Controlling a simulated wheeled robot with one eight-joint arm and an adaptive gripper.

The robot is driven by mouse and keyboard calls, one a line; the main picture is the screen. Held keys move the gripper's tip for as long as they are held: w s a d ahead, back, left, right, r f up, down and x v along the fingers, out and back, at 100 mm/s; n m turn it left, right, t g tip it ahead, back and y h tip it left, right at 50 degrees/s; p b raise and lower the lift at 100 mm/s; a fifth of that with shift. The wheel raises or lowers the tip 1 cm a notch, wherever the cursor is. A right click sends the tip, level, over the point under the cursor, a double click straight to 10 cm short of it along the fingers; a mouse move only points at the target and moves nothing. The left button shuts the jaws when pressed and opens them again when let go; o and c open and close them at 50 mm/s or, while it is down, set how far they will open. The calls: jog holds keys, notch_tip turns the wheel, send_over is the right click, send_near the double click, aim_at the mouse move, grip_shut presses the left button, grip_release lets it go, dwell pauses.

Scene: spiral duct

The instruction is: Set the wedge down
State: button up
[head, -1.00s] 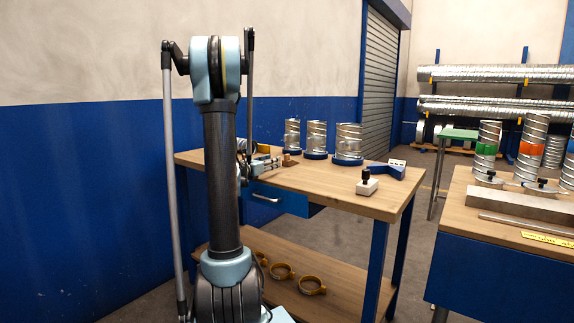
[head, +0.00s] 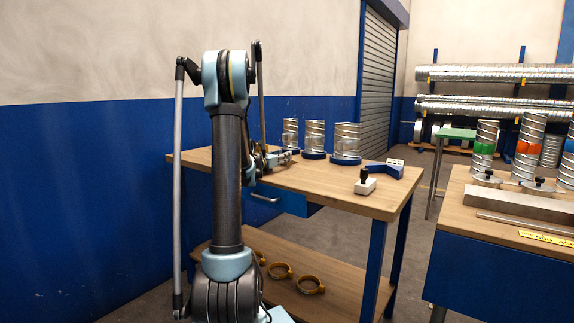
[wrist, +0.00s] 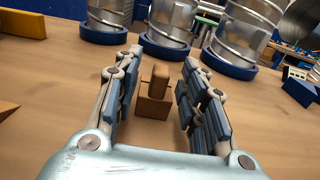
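A small brown wooden piece (wrist: 154,106), which looks like the wedge, stands on the workbench in the wrist view. It has a low block in front and a taller rounded part behind. My gripper (wrist: 161,60) has its two padded fingers spread, one on each side of the piece, with bench top visible between piece and fingers. In the head view my gripper (head: 276,160) is low over the bench's left part, partly behind my arm. I cannot make out the wooden piece there.
Several metal duct sections in blue bases (head: 345,145) stand just beyond the gripper. A stamp-like block (head: 365,183) and a blue angled holder (head: 385,170) lie to the right. The bench's front (head: 335,193) is clear.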

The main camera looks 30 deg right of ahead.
jog(key=x, duration=0.2)
jog(key=shift+w+d, duration=0.1)
jog(key=shift+d, duration=0.2)
jog(key=c, duration=0.8)
jog(key=shift+c, duration=0.2)
notch_tip(320, 180, up, 10)
jog(key=shift+f, duration=0.1)
jog(key=shift+a, duration=0.1)
